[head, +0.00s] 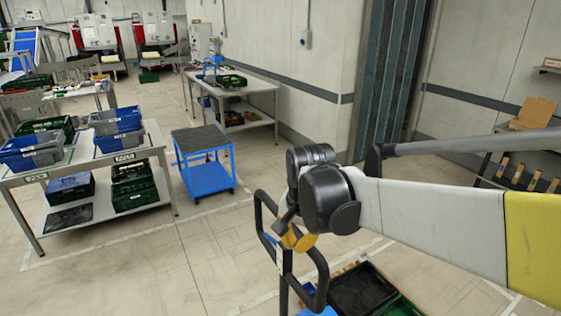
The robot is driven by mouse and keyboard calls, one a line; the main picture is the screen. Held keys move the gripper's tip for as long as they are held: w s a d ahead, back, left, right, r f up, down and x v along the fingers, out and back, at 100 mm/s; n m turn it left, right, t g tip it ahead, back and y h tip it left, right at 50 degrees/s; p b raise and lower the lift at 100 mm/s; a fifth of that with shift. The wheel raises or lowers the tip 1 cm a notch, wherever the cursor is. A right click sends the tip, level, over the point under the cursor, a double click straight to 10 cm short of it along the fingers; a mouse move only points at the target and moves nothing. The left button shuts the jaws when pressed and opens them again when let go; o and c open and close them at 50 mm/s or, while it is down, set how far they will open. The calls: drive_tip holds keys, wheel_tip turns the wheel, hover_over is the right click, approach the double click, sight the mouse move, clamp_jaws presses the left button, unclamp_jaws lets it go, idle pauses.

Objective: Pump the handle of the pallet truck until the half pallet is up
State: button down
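The pallet truck's handle (262,218) is a dark loop on a post, standing upright at the bottom centre of the head view. My gripper (298,240) is at the handle, with its yellow-orange fingertips pointing down in front of the loop. My gripper and wrist cover part of the loop, so I cannot tell whether the fingers are closed on it or only beside it. A small blue part of the truck (318,312) shows at the bottom edge. Dark and green crates (362,288) stand low behind the handle. The half pallet is mostly hidden under them, and its height cannot be told.
A blue cart (205,180) stands left of the handle. A table (155,150) with blue and green crates is at the left. A workbench (262,84) stands against the back wall. Shelving (490,165) is at the right. Floor between cart and handle is clear.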

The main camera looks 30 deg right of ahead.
drive_tip(key=w+d+r+m+g+p, duration=0.2)
drive_tip(key=d+r+m+p, duration=0.3)
drive_tip(key=d+m+p, duration=0.2)
drive_tip(key=d+p, duration=0.1)
drive_tip(key=d, duration=0.1)
drive_tip(key=shift+w+d+r+g+y+p, duration=0.2)
drive_tip(key=shift+d+r+g+y+p, duration=0.1)
drive_tip(key=shift+d+r+y+p, duration=0.1)
wheel_tip(320, 180, down, 13)
drive_tip(key=a+b, duration=0.1)
drive_tip(key=b, duration=0.8)
drive_tip(key=a+f+b, duration=0.3)
drive_tip(key=a+f, duration=0.1)
drive_tip(key=a, duration=1.2)
drive_tip(key=a+f+b, duration=0.4)
drive_tip(key=a, duration=1.1)
drive_tip(key=a+f+b, duration=0.3)
drive_tip(key=a+f, duration=0.2)
drive_tip(key=a, duration=1.1)
drive_tip(key=shift+a, duration=0.35)
drive_tip(key=shift+d, duration=0.1)
